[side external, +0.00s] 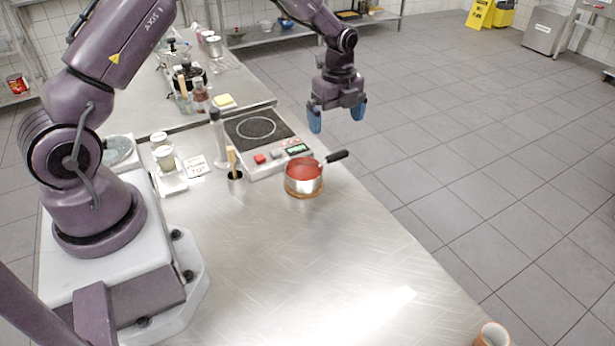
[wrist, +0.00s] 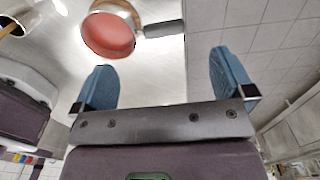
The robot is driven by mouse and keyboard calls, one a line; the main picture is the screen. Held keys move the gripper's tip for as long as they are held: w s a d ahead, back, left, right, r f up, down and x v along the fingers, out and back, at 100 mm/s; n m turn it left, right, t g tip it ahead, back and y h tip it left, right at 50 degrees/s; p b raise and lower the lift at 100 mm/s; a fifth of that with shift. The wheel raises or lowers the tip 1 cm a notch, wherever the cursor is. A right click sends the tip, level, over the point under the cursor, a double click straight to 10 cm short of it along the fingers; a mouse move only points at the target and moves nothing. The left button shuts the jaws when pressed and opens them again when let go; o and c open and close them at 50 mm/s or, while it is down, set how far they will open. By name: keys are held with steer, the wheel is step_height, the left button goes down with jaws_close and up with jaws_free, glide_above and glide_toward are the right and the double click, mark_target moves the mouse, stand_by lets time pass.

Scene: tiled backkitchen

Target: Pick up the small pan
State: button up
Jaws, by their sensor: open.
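The small pan (side external: 303,184) is silver with red contents and a dark handle. In the wrist view the fingers (wrist: 165,78) are below the pan in the picture.
An induction hob (side external: 275,150) with buttons lies behind the pan. A dark holder with a wooden-handled tool (side external: 235,178) stands to its left, and a tall pepper mill (side external: 219,140) beyond. A brown cup (side external: 492,336) stands at the front right.

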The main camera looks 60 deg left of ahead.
mark_target(334, 154)
step_height(334, 154, down, 6)
steer(key=shift+f, duration=0.1)
steer(key=f, duration=0.5)
steer(key=shift+s+d+f, duration=0.1)
steer(key=shift+s+d, duration=0.15)
steer(key=shift+d, duration=0.1)
steer(key=c, duration=0.7)
